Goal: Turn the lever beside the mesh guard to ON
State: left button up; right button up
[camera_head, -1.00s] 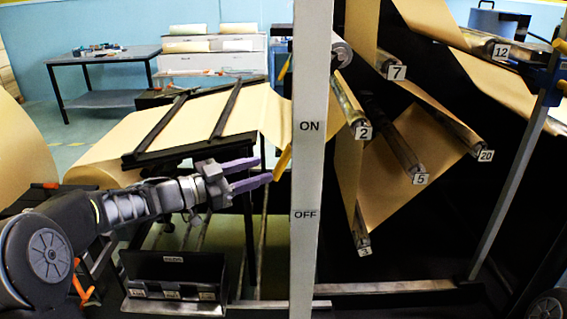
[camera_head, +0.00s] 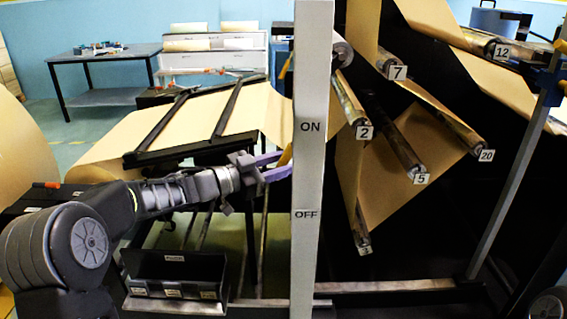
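A white upright post (camera_head: 308,180) stands in the middle, with an ON label (camera_head: 310,127) above an OFF label (camera_head: 305,214). A yellow lever (camera_head: 286,156) shows at the post's left edge, a little below the height of ON; the post hides part of it. My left gripper (camera_head: 284,164) reaches in from the left. Its purple fingers are apart, one above the other, with their tips at the lever. The lower finger overlaps the lever's lower end; I cannot tell whether they touch. My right gripper is not in view. I cannot make out a mesh guard.
Brown paper runs over a dark-railed frame (camera_head: 200,148) behind my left arm. Numbered rollers (camera_head: 397,140) with paper fill the right side. A black labelled bin (camera_head: 175,275) stands below my arm. A grey table (camera_head: 105,54) is at the back left.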

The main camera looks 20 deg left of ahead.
pick_arm(q)
grip_shut()
dwell(1.1)
